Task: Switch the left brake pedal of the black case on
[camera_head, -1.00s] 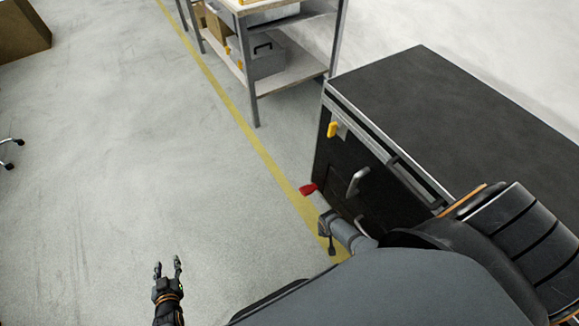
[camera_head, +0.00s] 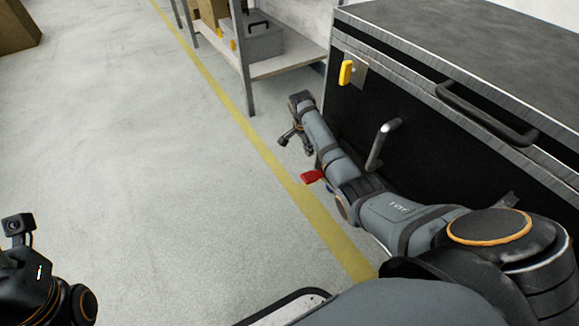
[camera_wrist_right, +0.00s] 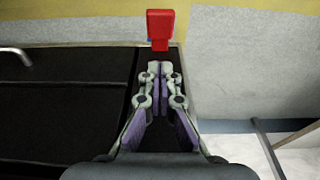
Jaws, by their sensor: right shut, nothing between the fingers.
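The black case (camera_head: 450,150) stands on the right in the head view.
A yellow latch (camera_head: 346,73) and a bar handle (camera_head: 382,142) stick out from the case close to my right arm. A shelf (camera_head: 275,60) with a grey box (camera_head: 252,40) stands behind.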

